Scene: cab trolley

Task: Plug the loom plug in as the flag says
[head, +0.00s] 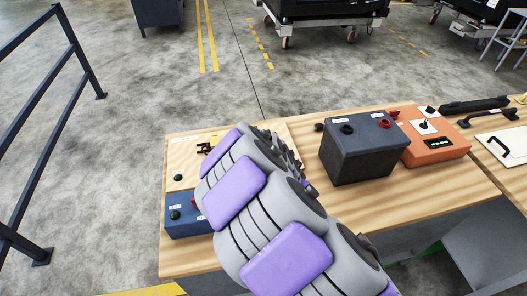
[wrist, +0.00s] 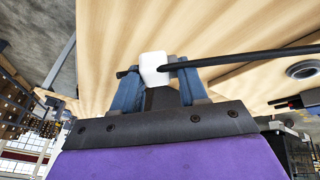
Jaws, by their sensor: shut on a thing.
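In the wrist view my gripper (wrist: 157,80) is shut on a white block-shaped plug (wrist: 153,66), which I take as the loom plug. Its blue fingers press on either side of the plug. A black cable (wrist: 235,58) runs from the plug to the right, and a short dark stub shows at its left. In the head view my own arm covers the middle of the bench and hides the plug. I cannot make out a flag. A blue box (head: 185,227) with a dark green round fitting and small white labels sits at the bench's left end, partly behind my arm.
The wooden bench (head: 300,125) carries a dark battery-like box (head: 360,152) with black and red terminals. An orange box (head: 436,140) with a switch stands beside it. A pale board (head: 183,153) lies at the far left. A dark railing (head: 73,45) stands left of the bench.

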